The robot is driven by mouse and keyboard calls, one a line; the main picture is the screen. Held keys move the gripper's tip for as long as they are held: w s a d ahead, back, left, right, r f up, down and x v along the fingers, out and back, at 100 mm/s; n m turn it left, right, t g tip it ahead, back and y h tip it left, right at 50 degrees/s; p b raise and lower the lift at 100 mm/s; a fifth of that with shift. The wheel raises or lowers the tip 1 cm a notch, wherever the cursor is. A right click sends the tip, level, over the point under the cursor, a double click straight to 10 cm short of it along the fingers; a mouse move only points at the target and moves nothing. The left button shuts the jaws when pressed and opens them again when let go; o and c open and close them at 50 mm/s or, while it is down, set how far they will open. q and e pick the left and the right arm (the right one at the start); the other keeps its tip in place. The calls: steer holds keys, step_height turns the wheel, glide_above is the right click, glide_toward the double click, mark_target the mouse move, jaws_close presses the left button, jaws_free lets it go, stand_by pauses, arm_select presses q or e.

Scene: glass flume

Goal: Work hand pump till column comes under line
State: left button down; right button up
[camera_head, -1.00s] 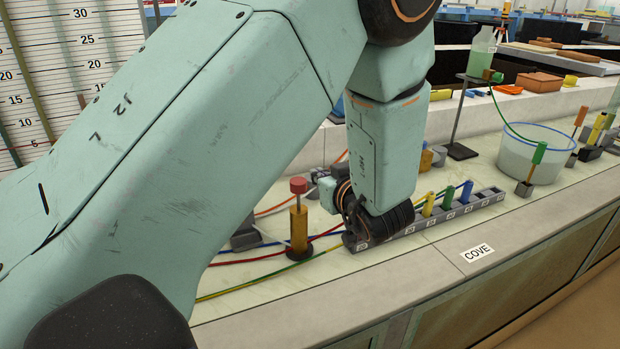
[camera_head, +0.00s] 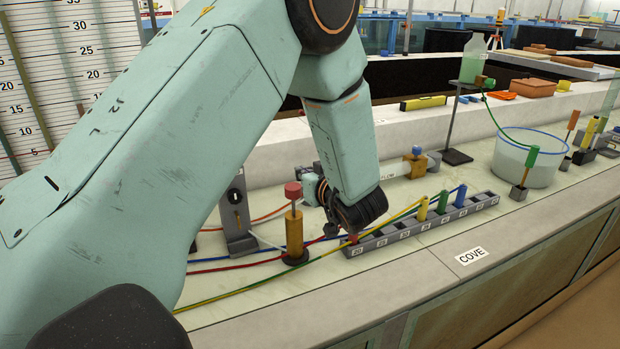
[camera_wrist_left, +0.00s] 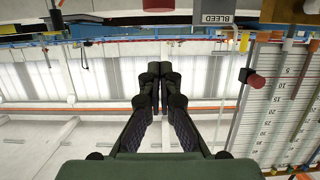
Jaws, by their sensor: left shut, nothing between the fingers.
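The hand pump (camera_head: 294,232), a brass cylinder with a red knob, stands upright on the bench in the head view. My left wrist is just right of it, apart from its knob in the picture. The left fingers are hard to make out there. In the left wrist view my left gripper (camera_wrist_left: 160,85) is shut and empty, with a red knob (camera_wrist_left: 257,82) off to its right. The scale board (camera_head: 65,75) with numbered lines and tubes stands at the far left of the head view, partly cut off; it also shows in the left wrist view (camera_wrist_left: 275,115). The right gripper is out of view.
A grey numbered socket strip (camera_head: 405,233) with coloured plugs lies right of the pump. Coloured hoses (camera_head: 235,268) run across the bench. A grey upright stand (camera_head: 237,215) is left of the pump. A clear basin (camera_head: 528,165) and a bottle (camera_head: 473,62) are farther right.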

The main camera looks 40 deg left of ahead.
arm_select(q)
glide_above(295, 190)
steer(key=shift+f, duration=0.9)
step_height(295, 190, down, 9)
steer(key=b, duration=0.2)
steer(key=shift+s+d+r, duration=0.15)
steer(key=shift+s+d, duration=0.1)
steer(key=shift+d, duration=0.15)
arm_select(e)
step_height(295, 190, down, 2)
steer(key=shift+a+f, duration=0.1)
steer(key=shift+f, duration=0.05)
